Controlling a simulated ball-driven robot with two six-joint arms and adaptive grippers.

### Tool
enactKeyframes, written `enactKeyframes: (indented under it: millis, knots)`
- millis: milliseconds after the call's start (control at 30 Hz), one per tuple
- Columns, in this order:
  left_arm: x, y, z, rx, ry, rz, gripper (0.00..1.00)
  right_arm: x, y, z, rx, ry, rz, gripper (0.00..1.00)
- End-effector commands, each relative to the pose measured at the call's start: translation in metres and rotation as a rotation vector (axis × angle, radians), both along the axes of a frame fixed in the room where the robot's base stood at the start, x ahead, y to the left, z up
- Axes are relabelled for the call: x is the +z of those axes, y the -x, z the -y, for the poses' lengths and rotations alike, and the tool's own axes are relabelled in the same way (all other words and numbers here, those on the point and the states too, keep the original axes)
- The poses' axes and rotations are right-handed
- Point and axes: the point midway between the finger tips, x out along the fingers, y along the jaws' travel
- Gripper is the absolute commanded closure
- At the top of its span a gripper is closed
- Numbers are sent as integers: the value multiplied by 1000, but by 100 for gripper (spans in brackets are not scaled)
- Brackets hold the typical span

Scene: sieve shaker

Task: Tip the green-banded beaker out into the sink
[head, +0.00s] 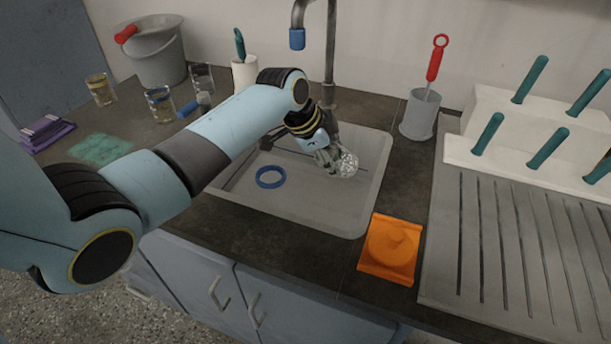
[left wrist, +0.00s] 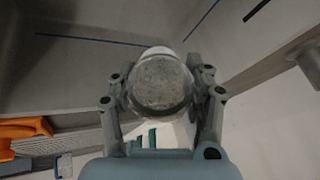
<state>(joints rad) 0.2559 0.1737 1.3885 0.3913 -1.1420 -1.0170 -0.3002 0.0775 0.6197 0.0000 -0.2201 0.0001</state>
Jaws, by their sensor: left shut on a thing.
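My left gripper (head: 328,158) is over the sink (head: 325,212), shut on a clear glass beaker (head: 348,164). The beaker looks tipped well over, with a round end facing right in the head view. In the left wrist view the beaker (left wrist: 160,84) sits between the two fingers of the gripper (left wrist: 162,100). I cannot tell whether anything is left inside. My right gripper is not in view.
A blue ring (head: 270,177) lies in the sink. The tap (head: 297,38) stands behind. Several glasses, including a yellow-banded one (head: 101,89) and a blue-banded one (head: 160,104), stand at the left. An orange object (head: 390,249) and a grey brush holder (head: 419,115) are at the right.

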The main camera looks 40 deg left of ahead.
Motion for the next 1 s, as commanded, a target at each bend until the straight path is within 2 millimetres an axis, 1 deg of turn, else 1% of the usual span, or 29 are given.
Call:
enactKeyframes:
  millis: [1000]
  knots:
    - [4,1,-1,0,77,114,86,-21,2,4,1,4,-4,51]
